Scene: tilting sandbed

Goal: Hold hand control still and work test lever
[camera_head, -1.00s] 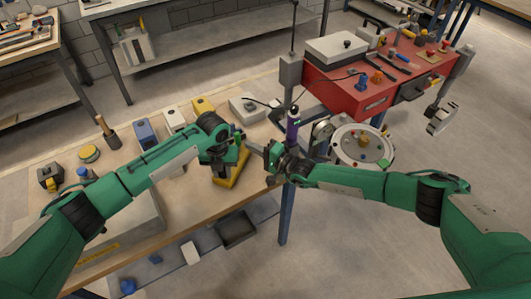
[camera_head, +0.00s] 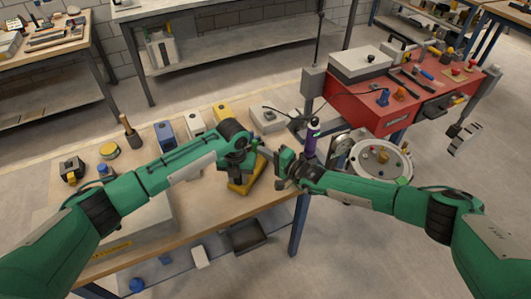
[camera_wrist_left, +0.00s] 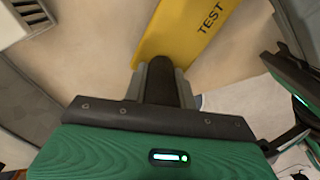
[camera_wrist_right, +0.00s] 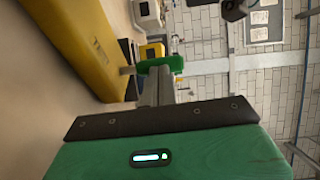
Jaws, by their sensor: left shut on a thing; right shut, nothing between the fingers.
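A yellow unit printed TEST (camera_wrist_left: 190,30) sits on the bench, and it also shows in the head view (camera_head: 246,184) and, at the left, in the right wrist view (camera_wrist_right: 85,45). My left gripper (camera_head: 254,150) is shut on a dark post (camera_wrist_left: 160,82) in front of this unit. A green-ended lever (camera_wrist_right: 160,65) on a thin bar stands out beside the yellow unit in the right wrist view. My right gripper (camera_wrist_right: 158,88) is shut and empty close to the green end; I cannot tell whether they touch. The fingers partly hide the lever.
A purple-handled upright (camera_head: 312,138) stands just behind my right gripper. A round sandbed (camera_head: 378,158) and a red cart (camera_head: 398,108) with tools are at the right. Several small units stand along the bench (camera_head: 140,160).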

